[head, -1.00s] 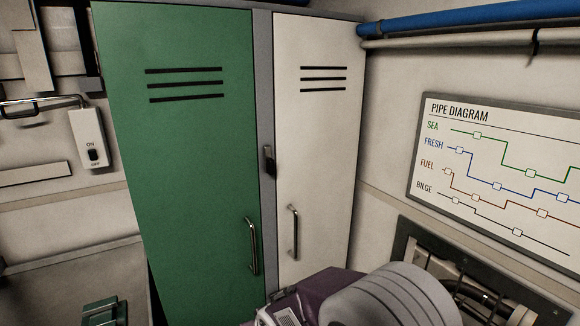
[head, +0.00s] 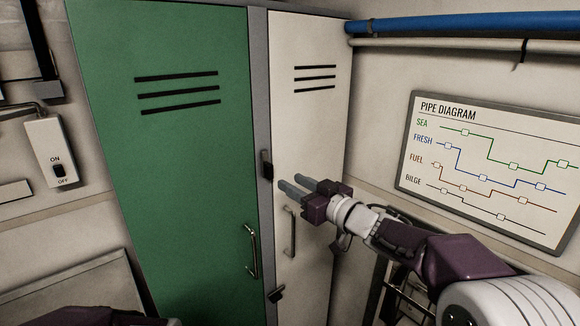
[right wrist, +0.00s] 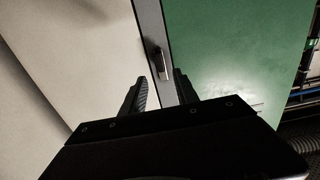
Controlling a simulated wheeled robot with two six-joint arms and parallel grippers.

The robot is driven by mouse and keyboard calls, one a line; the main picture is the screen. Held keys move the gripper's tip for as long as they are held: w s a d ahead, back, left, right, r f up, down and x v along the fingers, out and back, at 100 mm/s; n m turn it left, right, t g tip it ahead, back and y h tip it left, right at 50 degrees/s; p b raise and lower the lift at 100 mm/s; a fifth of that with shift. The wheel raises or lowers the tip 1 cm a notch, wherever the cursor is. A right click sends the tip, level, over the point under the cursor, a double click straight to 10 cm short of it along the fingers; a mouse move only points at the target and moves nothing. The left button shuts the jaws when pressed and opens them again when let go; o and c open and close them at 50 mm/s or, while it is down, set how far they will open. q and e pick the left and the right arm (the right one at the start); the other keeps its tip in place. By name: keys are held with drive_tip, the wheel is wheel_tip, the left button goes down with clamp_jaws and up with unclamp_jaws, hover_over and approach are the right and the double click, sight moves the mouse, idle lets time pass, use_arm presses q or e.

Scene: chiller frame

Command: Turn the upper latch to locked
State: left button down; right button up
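The upper latch (head: 266,164) is a small dark piece on the grey post (head: 264,220) between the green door and the white door. Its handle looks lined up along the post. In the right wrist view a latch (right wrist: 160,65) shows on the post just beyond the fingertips, between them. My right gripper (head: 289,181) is open and empty, in front of the white door, a little right of and below the upper latch, apparently not touching it. A lower latch (head: 276,293) sits further down the post. My left gripper is not in view.
The green door (head: 190,180) and white door (head: 305,120) are shut, each with a metal bar handle. An on/off switch (head: 52,155) is at left.

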sight(272, 172)
drive_tip(key=p+x, duration=0.1)
drive_tip(key=x, duration=0.8)
drive_tip(key=shift+a+p, duration=0.1)
drive_tip(key=shift+p, duration=0.25)
clamp_jaws()
